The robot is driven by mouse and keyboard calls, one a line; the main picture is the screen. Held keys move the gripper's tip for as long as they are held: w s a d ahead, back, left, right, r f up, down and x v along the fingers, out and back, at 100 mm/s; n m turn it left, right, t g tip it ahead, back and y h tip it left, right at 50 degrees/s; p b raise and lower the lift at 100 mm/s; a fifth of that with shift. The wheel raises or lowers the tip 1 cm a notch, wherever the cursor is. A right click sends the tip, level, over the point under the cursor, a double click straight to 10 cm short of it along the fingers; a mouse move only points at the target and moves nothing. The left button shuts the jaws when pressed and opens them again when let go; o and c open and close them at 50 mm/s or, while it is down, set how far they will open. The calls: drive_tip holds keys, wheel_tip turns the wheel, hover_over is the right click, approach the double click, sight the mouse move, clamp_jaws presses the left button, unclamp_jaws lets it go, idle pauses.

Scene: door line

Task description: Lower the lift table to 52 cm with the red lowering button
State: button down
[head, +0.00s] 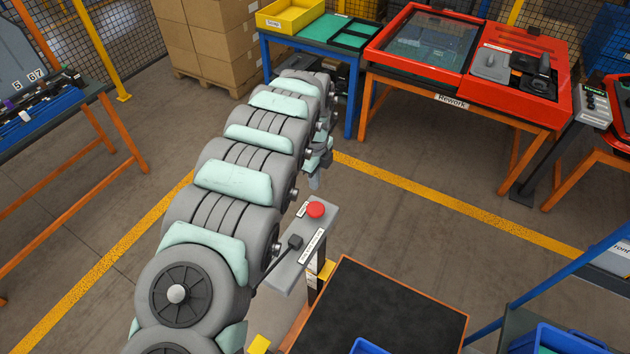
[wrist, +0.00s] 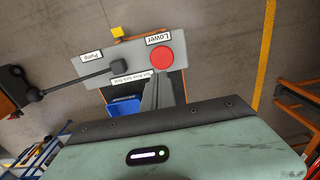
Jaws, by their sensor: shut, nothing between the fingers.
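The red lowering button (head: 316,209) sits on a grey control box (head: 304,262) beside the lift table. In the wrist view the red button (wrist: 162,60) has a "Lower" label beside it. My gripper (wrist: 157,82) is shut and empty, its fingertips just below the button in that picture. In the head view my gripper (head: 314,183) shows small beyond the button, with a gap between them in the picture; I cannot tell its height above the button. The lift table's dark top (head: 385,308) is at the bottom. Its height is not readable.
A black pump lever (wrist: 75,80) rises from the box near the "Pump" label. A blue bin (head: 368,346) is on the lift table's near edge. The red rework bench (head: 415,75) stands behind. Open floor (head: 400,235) lies between bench and lift table.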

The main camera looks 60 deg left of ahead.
drive_tip(key=p, duration=0.1)
hover_over(315, 209)
wheel_tip(315, 209, down, 10)
drive_tip(key=shift+d+r, duration=0.1)
drive_tip(key=shift+r, duration=0.15)
drive_tip(key=shift+f, duration=0.85)
